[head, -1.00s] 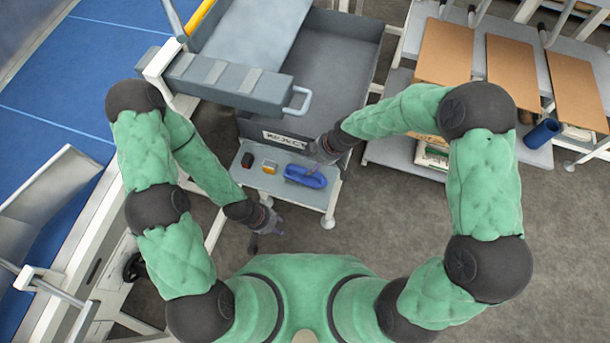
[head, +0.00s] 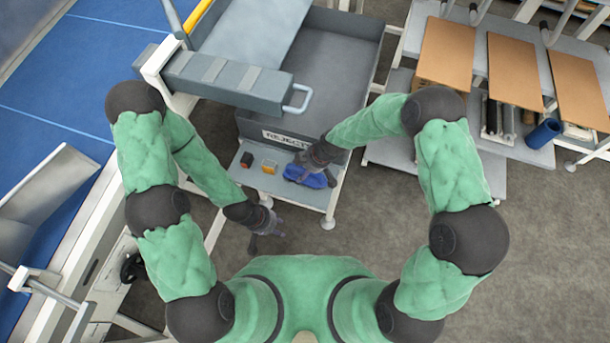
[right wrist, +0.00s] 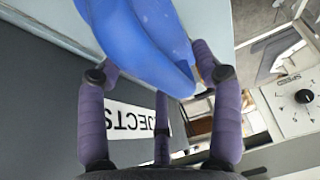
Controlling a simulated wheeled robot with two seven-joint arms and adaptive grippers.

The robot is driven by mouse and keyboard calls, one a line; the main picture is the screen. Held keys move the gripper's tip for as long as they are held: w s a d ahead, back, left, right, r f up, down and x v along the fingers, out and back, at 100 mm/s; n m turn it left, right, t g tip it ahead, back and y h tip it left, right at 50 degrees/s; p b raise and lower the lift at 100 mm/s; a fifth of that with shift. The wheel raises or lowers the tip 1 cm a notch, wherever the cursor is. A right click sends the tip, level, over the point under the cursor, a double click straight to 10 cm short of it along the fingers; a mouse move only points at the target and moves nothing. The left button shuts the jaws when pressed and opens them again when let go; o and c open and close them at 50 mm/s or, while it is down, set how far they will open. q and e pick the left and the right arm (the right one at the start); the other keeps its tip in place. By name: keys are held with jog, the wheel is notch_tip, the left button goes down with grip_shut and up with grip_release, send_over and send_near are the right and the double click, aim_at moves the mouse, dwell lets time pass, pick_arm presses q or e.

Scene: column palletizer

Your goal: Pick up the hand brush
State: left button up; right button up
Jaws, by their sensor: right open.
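The hand brush appears as a blue thing (head: 318,181) lying on the small pale shelf (head: 300,199) in front of the reject bin. My right gripper (head: 306,168) is over it and hides part of it in the head view. In the right wrist view the blue body (right wrist: 145,40) is large and close, at the ends of my open purple fingers (right wrist: 160,75). I cannot tell whether the fingers touch it. Its bristles cannot be made out. My left gripper (head: 264,232) hangs low, left of and nearer than the shelf, with no object visible in it.
A dark block (head: 247,160) and a small yellow-orange item (head: 269,167) lie left of the brush on the shelf. The grey reject bin (head: 345,88) rises behind. A cart with brown boards (head: 445,52) and a blue cylinder (head: 543,133) stands right. Floor in front is clear.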

grip_shut()
jog(key=shift+r, duration=0.55)
notch_tip(320, 180, up, 2)
jog(key=shift+r+p, duration=0.2)
jog(key=shift+p, duration=0.15)
jog(key=s+d+r+p, duration=0.1)
jog(key=s+r+p, duration=0.1)
jog(key=s+r, duration=0.7)
jog(key=shift+s+d+r, duration=0.3)
jog(key=shift+s+d, duration=0.1)
jog(key=shift+s, duration=2.05)
